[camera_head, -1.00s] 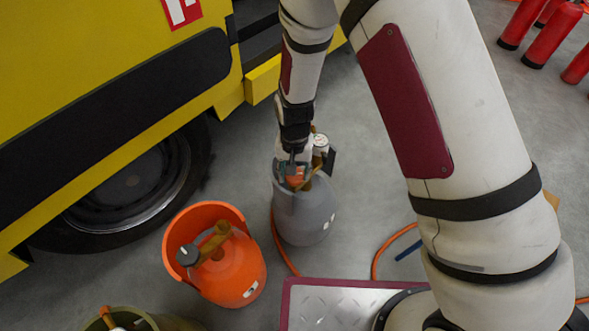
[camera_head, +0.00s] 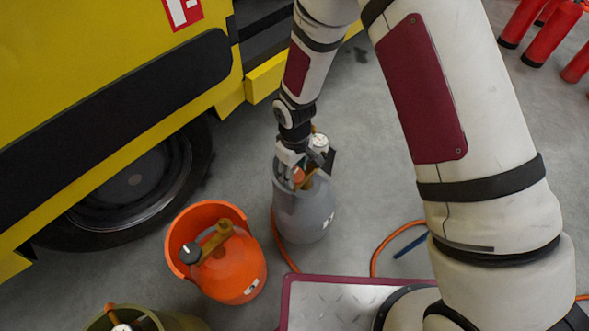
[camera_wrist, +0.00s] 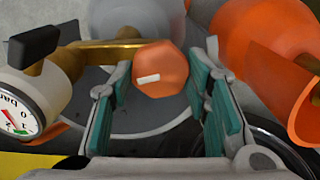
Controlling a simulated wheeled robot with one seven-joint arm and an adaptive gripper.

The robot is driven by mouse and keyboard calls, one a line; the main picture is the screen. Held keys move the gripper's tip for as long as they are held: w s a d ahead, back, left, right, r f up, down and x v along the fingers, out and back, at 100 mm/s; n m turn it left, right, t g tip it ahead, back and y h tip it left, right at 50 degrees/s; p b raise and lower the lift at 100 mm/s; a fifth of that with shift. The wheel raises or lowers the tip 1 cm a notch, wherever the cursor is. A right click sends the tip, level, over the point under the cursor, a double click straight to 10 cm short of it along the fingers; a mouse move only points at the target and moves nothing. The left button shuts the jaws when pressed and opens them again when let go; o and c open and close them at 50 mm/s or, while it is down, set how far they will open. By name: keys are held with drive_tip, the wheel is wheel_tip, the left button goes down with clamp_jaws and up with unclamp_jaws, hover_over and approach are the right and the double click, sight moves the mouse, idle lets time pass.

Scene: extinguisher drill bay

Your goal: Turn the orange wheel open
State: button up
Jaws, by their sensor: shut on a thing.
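The orange wheel (camera_wrist: 160,72) is a small faceted knob with a white mark, on a brass valve (camera_wrist: 105,52) atop a grey gas cylinder (camera_head: 303,212). In the head view the wheel (camera_head: 298,175) shows small between the fingers. My gripper (camera_head: 293,172) reaches down onto it from above. In the wrist view the teal-padded fingers of my gripper (camera_wrist: 160,88) stand on either side of the wheel, shut on it. The exact contact of the pads is hard to see.
A white pressure gauge (camera_wrist: 30,100) and a black lever (camera_wrist: 33,45) sit beside the valve. An orange cylinder (camera_head: 232,272) stands close by at front left, an olive one (camera_head: 165,322) nearer. A yellow truck (camera_head: 90,60) is at left. An orange hose (camera_head: 390,245) lies on the floor.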

sight(294, 174)
drive_tip(key=n+p, duration=0.1)
drive_tip(key=n, duration=0.4)
drive_tip(key=shift+n, duration=0.4)
drive_tip(key=n+p, duration=0.1)
drive_tip(key=n, duration=0.3)
drive_tip(key=shift+n, duration=0.7)
drive_tip(key=o, duration=1.2)
drive_tip(key=shift+c, duration=0.2)
wheel_tip(294, 174, up, 12)
